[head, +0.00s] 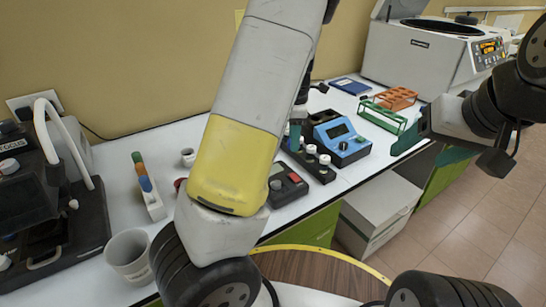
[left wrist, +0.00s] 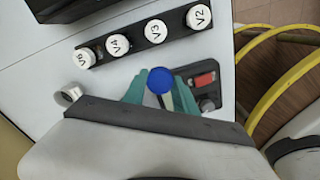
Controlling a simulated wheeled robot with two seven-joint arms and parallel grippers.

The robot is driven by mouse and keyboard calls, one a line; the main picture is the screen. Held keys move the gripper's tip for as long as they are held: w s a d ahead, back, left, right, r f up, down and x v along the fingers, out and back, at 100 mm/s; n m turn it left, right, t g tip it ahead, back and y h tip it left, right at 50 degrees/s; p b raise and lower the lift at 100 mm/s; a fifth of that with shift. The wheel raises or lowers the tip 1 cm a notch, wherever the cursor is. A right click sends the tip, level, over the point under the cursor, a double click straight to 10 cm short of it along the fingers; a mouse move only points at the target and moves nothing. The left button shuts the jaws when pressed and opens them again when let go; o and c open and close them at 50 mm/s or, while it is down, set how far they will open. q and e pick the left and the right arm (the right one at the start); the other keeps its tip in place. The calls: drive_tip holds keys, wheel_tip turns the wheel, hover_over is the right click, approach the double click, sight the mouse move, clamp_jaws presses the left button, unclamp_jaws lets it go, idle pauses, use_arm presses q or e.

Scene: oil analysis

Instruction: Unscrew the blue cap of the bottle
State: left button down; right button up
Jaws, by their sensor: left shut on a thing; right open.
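The blue cap (left wrist: 159,80) shows in the left wrist view, between the teal fingers of my left gripper (left wrist: 160,92). The gripper is shut on the bottle; its body is mostly hidden below the cap, and I cannot tell whether the fingers press on the cap or the body. In the head view my left arm covers the bottle, and only a bit of teal finger (head: 295,134) shows beside the arm. My right gripper (head: 428,147) is open and empty, at the right beyond the table's edge.
A blue device (head: 343,140), green rack (head: 384,117), orange rack (head: 396,97) and centrifuge (head: 425,50) are further back.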

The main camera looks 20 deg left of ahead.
use_arm(q)
drive_tip(key=n, duration=0.3)
drive_tip(key=shift+d+r, duration=0.25)
drive_tip(key=shift+r, duration=0.05)
drive_tip(key=shift+f+n, duration=0.35)
drive_tip(key=shift+n, duration=0.05)
wheel_tip(320, 180, down, 9)
drive_tip(key=shift+f, duration=0.1)
drive_tip(key=c, duration=1)
unclamp_jaws()
drive_tip(key=shift+f, duration=0.15)
